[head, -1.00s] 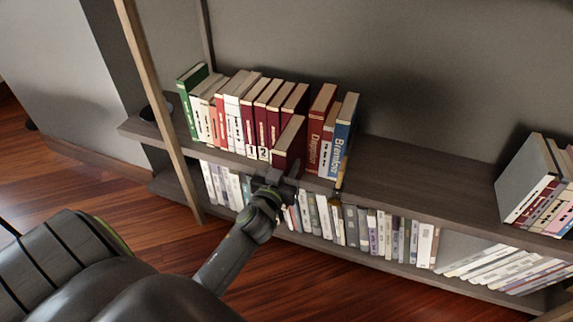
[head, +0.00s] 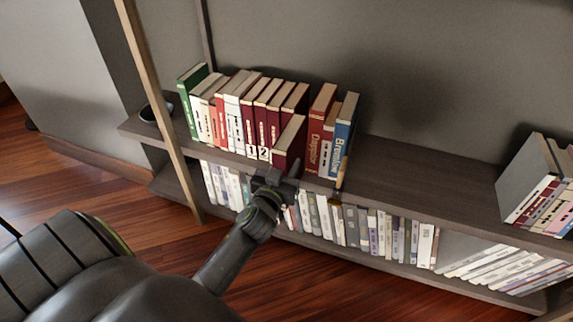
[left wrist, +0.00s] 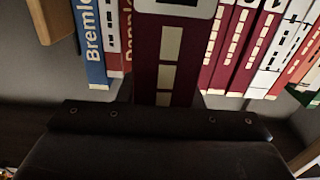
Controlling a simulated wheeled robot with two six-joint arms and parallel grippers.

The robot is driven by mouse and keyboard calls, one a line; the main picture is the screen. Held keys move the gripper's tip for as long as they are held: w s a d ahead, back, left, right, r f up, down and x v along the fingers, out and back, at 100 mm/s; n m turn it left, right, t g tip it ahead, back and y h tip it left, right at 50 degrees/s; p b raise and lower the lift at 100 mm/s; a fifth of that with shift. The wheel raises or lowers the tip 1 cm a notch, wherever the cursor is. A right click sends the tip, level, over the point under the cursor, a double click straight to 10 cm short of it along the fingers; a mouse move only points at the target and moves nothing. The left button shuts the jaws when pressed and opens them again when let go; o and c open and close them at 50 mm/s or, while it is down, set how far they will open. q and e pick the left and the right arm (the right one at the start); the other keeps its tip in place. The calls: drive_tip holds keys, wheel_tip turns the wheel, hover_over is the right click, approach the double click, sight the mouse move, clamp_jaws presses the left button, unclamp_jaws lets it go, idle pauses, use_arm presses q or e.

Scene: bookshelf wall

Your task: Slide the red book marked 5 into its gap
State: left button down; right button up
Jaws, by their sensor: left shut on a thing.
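The dark red book (head: 289,143) stands upright in the head view, jutting out in front of the row. It is between the matching dark red books marked 1 and 2 (head: 263,120) on its left and a brighter red book (head: 321,115) on its right. My left gripper (head: 283,176) is shut on its lower front part at the shelf edge. In the left wrist view the held book's spine (left wrist: 165,65) fills the middle, with pale label blocks; its number is cut off at the top. The gap behind it is mostly hidden by the book.
The shelf (head: 420,185) is bare further right, up to more books (head: 535,185). Books fill the lower shelf. A dark bowl (head: 150,112) stands at left.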

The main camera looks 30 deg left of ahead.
use_arm(q)
drive_tip(key=shift+r+b, duration=0.2)
drive_tip(key=shift+b, duration=0.1)
idle(0.9)
drive_tip(key=shift+w, duration=0.25)
idle(0.4)
drive_tip(key=shift+b+x, duration=0.3)
drive_tip(key=shift+x, duration=0.8)
drive_tip(key=shift+w, duration=0.2)
drive_tip(key=shift+b+x, duration=0.35)
drive_tip(key=shift+x, duration=0.65)
drive_tip(key=shift+w+a, duration=0.1)
drive_tip(key=shift+w, duration=0.05)
drive_tip(key=b+x, duration=0.1)
drive_tip(key=x, duration=0.2)
drive_tip(key=shift+f+b, duration=0.2)
drive_tip(key=shift+b, duration=0.1)
idle(1.0)
